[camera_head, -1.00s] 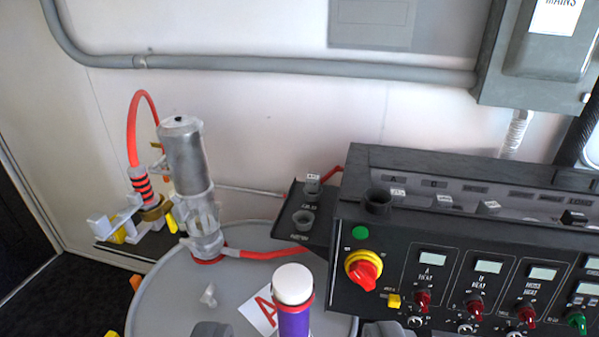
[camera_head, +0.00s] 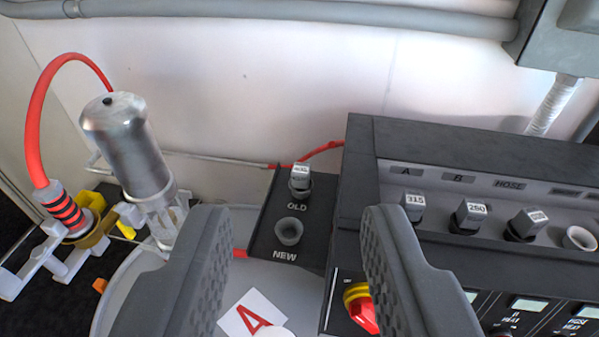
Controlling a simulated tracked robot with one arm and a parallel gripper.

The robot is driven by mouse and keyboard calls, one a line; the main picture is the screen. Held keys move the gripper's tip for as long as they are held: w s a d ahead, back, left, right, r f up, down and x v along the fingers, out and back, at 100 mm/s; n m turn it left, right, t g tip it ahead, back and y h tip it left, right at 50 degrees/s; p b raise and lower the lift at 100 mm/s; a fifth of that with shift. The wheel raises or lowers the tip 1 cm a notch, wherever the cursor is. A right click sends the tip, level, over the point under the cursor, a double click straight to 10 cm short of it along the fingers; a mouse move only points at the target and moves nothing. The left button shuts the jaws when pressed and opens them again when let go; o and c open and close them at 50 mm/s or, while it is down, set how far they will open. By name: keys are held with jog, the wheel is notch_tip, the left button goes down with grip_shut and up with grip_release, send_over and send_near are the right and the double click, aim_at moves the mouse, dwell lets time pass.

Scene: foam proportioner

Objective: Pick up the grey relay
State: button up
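Several grey relays with white labels are in view. One relay (camera_head: 300,180) stands upright at the OLD spot of a small dark tray (camera_head: 262,238). A grey cup-like socket (camera_head: 289,231) with an open top is at the NEW spot. Other relays, labelled 315 (camera_head: 413,206) and 260 (camera_head: 468,216), sit in a row on the black console, with a third (camera_head: 526,224) to their right. My gripper (camera_head: 303,225) is open and empty, its fingers appearing on either side of the tray. It touches no relay that I can see.
The black console (camera_head: 450,150) fills the right side, with a light empty ring (camera_head: 580,238) in its row. A red-yellow knob (camera_head: 360,303) is partly behind the right finger. A metal cylinder (camera_head: 128,145) with a red hose (camera_head: 38,120) stands left. A grey drum top (camera_head: 115,285) lies below.

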jog(key=o, duration=0.3)
jog(key=shift+o, duration=0.2)
jog(key=m+g+h+p, duration=0.2)
jog(key=h+p, duration=0.1)
jog(key=p, duration=0.8)
send_over(299, 175)
jog(key=s+a, duration=0.3)
jog(key=s, duration=0.8)
notch_tip(299, 175, down, 24)
jog(key=shift+f+p+x, duration=0.15)
jog(key=shift+p+x, duration=0.1)
jog(key=shift+x, duration=1.85)
jog(key=shift+f+p+x, duration=0.15)
jog(key=shift+p+x, duration=0.05)
jog(key=shift+x, duration=1.95)
jog(key=shift+d+p+x, duration=0.1)
jog(key=shift+p+x, duration=0.1)
jog(key=shift+x, duration=1)
jog(key=shift+d+p+x, duration=0.15)
jog(key=shift+p+x, duration=0.05)
jog(key=shift+x, duration=1.05)
